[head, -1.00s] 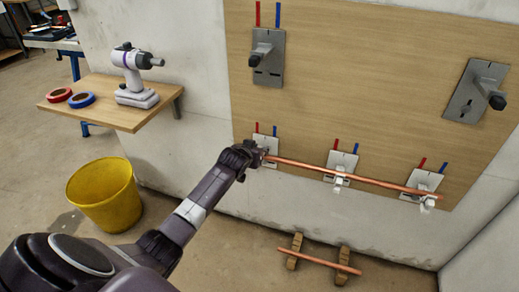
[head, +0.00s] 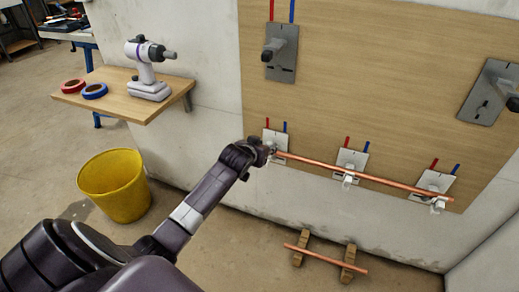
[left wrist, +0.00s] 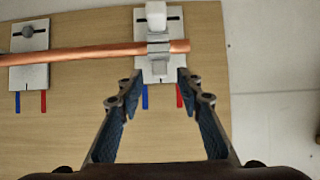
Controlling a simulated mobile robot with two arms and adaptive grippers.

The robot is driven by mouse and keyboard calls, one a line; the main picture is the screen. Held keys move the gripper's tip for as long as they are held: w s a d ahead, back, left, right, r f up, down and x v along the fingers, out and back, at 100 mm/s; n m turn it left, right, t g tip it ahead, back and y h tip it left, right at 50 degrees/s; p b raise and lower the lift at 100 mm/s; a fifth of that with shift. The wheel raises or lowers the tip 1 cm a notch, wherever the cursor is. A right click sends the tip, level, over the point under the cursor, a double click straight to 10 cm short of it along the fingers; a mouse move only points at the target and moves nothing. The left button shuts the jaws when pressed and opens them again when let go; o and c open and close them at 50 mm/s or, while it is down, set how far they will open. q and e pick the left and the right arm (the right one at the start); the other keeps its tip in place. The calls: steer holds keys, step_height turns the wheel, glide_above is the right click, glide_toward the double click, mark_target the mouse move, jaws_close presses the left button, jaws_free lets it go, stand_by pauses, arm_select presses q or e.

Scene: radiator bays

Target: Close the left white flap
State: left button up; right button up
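A copper pipe (head: 365,175) runs along the lower row of white clip brackets on the wooden board. The left bracket (head: 270,134) is partly hidden by my left gripper (head: 269,150) in the head view. In the left wrist view, the left white flap (left wrist: 156,15) sticks out past the pipe (left wrist: 90,51), on the side away from my fingers. It stands clear of the grey clip around the pipe. My left gripper (left wrist: 158,78) is open and empty, its fingertips on either side of the bracket plate's near end. My right gripper is not in view.
The middle bracket (head: 351,160) and right bracket (head: 434,184) also have white flaps hanging below the pipe. A wooden shelf (head: 125,98) holds a drill (head: 148,70) and tape rolls. A yellow bucket (head: 113,186) and a spare pipe (head: 325,259) on wooden blocks are on the floor.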

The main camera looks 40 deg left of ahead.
arm_select(q)
steer(key=v, duration=0.7)
stand_by(0.5)
